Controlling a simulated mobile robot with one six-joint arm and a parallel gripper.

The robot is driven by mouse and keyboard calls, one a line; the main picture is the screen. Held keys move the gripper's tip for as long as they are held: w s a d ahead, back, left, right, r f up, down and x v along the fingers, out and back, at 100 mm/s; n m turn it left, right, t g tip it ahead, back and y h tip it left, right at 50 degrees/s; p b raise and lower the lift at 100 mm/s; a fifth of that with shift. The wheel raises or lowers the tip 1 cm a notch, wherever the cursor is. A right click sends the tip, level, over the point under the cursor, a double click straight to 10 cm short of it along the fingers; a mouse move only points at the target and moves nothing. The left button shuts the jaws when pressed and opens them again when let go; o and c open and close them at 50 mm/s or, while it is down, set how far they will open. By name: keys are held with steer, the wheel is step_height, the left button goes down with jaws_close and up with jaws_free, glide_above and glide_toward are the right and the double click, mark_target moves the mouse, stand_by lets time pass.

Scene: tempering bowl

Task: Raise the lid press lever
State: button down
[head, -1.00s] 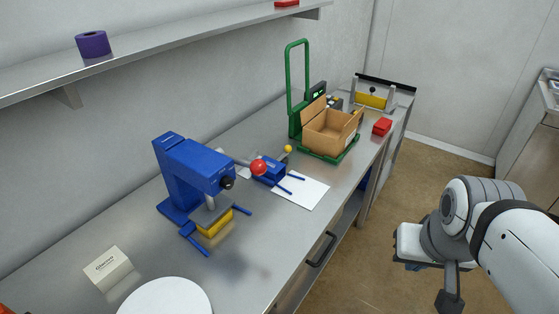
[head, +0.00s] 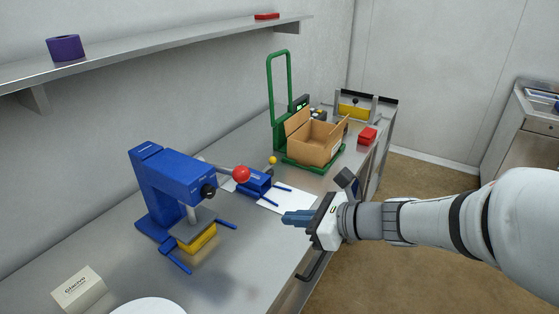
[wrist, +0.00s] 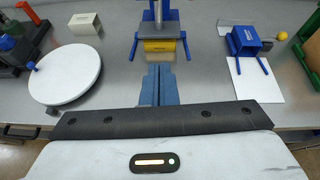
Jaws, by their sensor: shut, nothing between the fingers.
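The blue lid press (head: 168,185) stands on the steel bench at left centre in the head view. Its lever ends in a red ball (head: 241,174) and sticks out to the right, roughly level. Under the press plate is a yellow block (head: 198,238), which also shows at the top of the wrist view (wrist: 160,46). My gripper (head: 287,217) is shut and empty over the bench's front part, to the right of the press and apart from the red ball. In the wrist view its blue fingers (wrist: 158,68) are together and point toward the press; the red ball is out of that view.
A smaller blue device (head: 256,184) and a white sheet (head: 288,197) lie right of the press. Beyond stands a green frame (head: 270,100) with an open cardboard box (head: 316,143). A white round plate (wrist: 65,75) and a small white box (head: 78,288) are nearby. A shelf (head: 150,55) runs above.

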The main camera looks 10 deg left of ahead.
steer(key=w+m, duration=0.1)
steer(key=w+m+t, duration=0.1)
steer(key=m, duration=0.1)
steer(key=shift+w+a+m+t+y, duration=0.2)
steer(key=shift+w+m+t+y, duration=0.1)
steer(key=shift+w+y, duration=0.1)
steer(key=w+a+p, duration=0.2)
steer(key=w+a, duration=0.3)
steer(key=a, duration=0.5)
steer(key=shift+w+r, duration=0.2)
steer(key=shift+w, duration=0.05)
steer(key=shift+a, duration=0.1)
steer(key=shift+r, duration=0.1)
